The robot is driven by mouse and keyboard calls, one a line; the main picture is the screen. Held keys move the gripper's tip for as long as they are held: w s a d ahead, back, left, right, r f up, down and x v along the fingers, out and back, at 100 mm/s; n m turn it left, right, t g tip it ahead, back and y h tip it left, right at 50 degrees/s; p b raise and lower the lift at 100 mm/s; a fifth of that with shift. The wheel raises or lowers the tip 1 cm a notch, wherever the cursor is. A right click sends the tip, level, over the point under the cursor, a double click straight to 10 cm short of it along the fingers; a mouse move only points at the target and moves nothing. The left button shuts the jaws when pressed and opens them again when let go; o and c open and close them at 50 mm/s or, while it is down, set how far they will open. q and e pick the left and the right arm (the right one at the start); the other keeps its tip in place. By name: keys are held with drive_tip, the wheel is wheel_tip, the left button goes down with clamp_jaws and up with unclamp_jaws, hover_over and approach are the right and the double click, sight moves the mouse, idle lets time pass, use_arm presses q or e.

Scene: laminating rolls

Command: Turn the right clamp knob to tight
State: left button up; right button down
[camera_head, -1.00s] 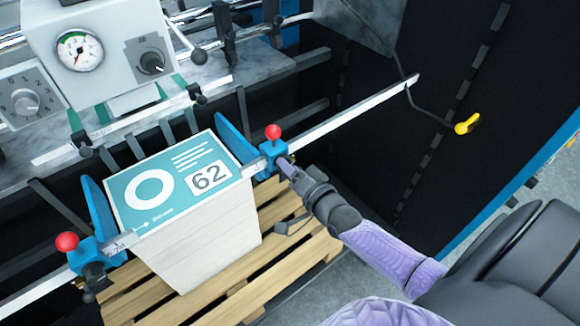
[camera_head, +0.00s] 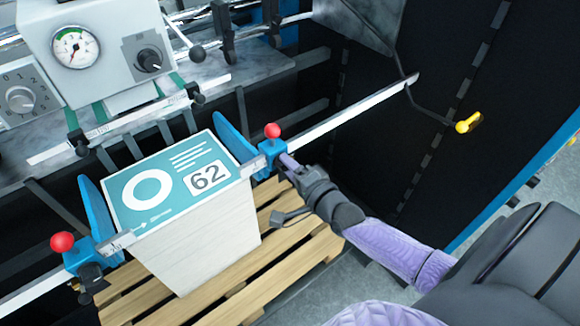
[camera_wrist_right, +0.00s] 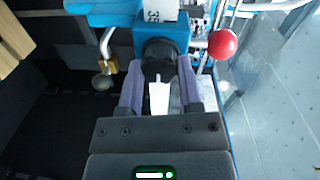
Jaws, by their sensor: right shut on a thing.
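The right clamp (camera_head: 270,148) is a blue block with a red ball (camera_head: 272,130) on top, sitting on the metal rail at the stack's right corner. Its dark round knob (camera_wrist_right: 158,57) shows in the wrist view, facing the gripper. My right gripper (camera_head: 286,162) reaches it from the lower right. Its two purple fingers (camera_wrist_right: 158,80) are shut on the knob, one on each side. A white strip (camera_wrist_right: 159,98) shows between the fingers below the knob. In the head view the gripper hides the knob. My left gripper is not in view.
The left clamp (camera_head: 80,255) has its own red ball and dark knob. A sheet-topped stack marked 62 (camera_head: 165,200) stands on a wooden pallet (camera_head: 235,290) between blue side plates. The rail (camera_head: 350,115) runs on to the upper right. A yellow handle (camera_head: 467,123) hangs at right.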

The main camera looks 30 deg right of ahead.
idle(0.3)
drive_tip(key=shift+c, duration=1.3)
unclamp_jaws()
drive_tip(key=s, duration=1)
drive_tip(key=shift+d+r, duration=0.25)
drive_tip(key=shift+d, duration=0.15)
